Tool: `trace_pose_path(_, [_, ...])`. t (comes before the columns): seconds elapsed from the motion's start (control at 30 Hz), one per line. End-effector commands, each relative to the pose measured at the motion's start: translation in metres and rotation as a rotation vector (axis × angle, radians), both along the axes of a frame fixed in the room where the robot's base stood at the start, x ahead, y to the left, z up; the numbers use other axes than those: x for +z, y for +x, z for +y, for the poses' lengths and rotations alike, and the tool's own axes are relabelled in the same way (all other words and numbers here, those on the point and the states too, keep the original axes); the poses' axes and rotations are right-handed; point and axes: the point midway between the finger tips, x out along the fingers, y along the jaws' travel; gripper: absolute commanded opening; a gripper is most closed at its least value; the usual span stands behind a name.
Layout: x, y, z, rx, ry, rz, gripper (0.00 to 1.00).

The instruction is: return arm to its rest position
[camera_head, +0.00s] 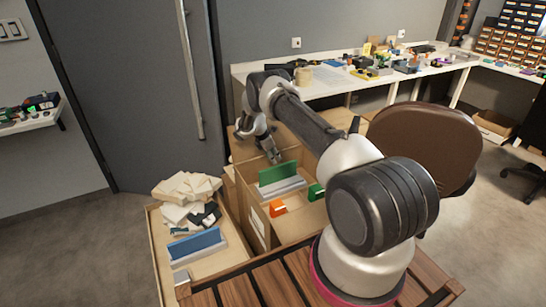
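My arm (320,135) rises from its base at the lower right and reaches away toward the back left. My gripper (275,157) points down above the far side of an open carton (257,205). The fingers are small and dark here, so I cannot tell whether they are open or shut. I see nothing clearly held. In the carton are a green piece (278,172) over a grey bar, an orange block (278,208) and a second green block (316,191). My forearm hides part of the carton's right side.
A lower carton (158,250) at left holds crumpled paper (188,190) and a blue piece (194,244). A brown chair (425,135) stands right of my arm. A cluttered white workbench (340,85) runs along the back wall. A grey door (125,90) is at left. Floor at far left is clear.

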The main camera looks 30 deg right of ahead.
Motion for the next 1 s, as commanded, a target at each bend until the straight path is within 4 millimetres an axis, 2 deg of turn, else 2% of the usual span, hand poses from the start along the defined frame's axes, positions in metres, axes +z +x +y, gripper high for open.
trace_pose_path(0.27, [0.0,0.0,0.0,-0.011,0.0,-0.005,0.37])
trace_pose_path(0.4, [-0.001,-0.004,0.0,-0.135,0.001,-0.04,0.37])
trace_pose_path(0.47, [-0.011,-0.022,0.001,-0.237,0.007,-0.034,0.37])
trace_pose_path(0.6, [-0.031,-0.078,0.007,-0.437,0.006,0.021,0.37])
trace_pose_path(0.67, [-0.019,-0.101,0.011,-0.549,0.002,0.031,0.37])
trace_pose_path(0.77, [0.015,-0.126,0.017,-0.699,-0.003,0.029,0.37])
trace_pose_path(0.87, [0.054,-0.145,0.023,-0.822,-0.006,0.016,0.37])
trace_pose_path(1.0, [0.124,-0.173,0.033,-0.99,-0.003,-0.018,0.37])
